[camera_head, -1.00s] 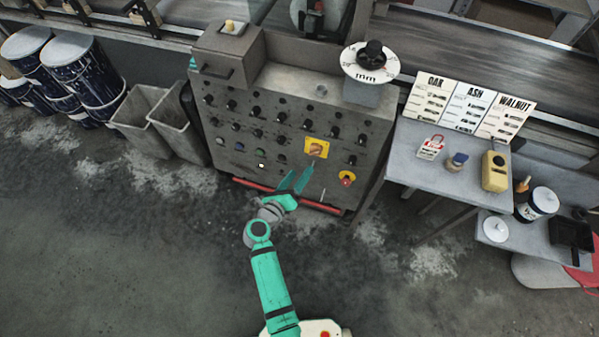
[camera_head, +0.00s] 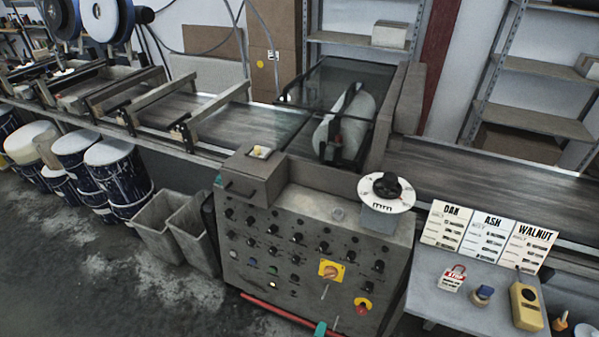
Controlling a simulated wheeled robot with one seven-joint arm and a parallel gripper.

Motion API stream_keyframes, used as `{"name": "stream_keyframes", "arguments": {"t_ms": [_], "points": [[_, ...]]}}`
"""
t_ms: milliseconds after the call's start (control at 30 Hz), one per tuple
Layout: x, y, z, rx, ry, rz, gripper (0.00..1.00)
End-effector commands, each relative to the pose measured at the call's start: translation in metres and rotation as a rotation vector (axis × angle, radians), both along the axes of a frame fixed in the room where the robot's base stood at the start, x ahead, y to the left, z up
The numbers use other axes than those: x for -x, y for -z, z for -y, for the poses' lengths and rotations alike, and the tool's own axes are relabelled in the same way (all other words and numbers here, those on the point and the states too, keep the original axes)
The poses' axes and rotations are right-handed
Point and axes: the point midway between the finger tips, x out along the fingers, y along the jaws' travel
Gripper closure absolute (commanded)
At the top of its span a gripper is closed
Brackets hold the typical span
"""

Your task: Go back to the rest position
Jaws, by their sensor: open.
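Only a small teal piece of my gripper (camera_head: 320,328) shows, at the bottom edge of the head view, in front of the red bar of the control cabinet. The rest of my gripper and arm is below the frame. No held object shows. The grey control cabinet (camera_head: 262,235) stands upright behind it, with rows of black knobs, a yellow switch plate (camera_head: 331,269) and a red button on yellow (camera_head: 362,306).
A dial marked mm (camera_head: 387,191) tops the cabinet's right side. A table (camera_head: 425,292) with OAK, ASH and WALNUT cards (camera_head: 487,235) stands right. Grey bins (camera_head: 175,235) and paint drums (camera_head: 118,170) stand left. The conveyor (camera_head: 460,180) runs behind. Open floor lies at lower left.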

Motion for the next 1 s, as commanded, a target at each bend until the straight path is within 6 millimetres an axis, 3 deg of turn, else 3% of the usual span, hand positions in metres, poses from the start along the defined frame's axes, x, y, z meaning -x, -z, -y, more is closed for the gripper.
{"name": "stream_keyframes", "arguments": {"t_ms": [33,200,600,800,1000], "points": [[0.019,-0.007,-0.002,0.086,-0.023,-0.027,0.42],[0.068,-0.034,-0.014,0.407,-0.110,-0.122,0.42],[0.171,-0.076,-0.044,1.173,-0.339,-0.410,0.42],[0.204,-0.086,-0.047,1.451,-0.432,-0.528,0.42],[0.214,-0.089,-0.049,1.553,-0.466,-0.570,0.42]]}}
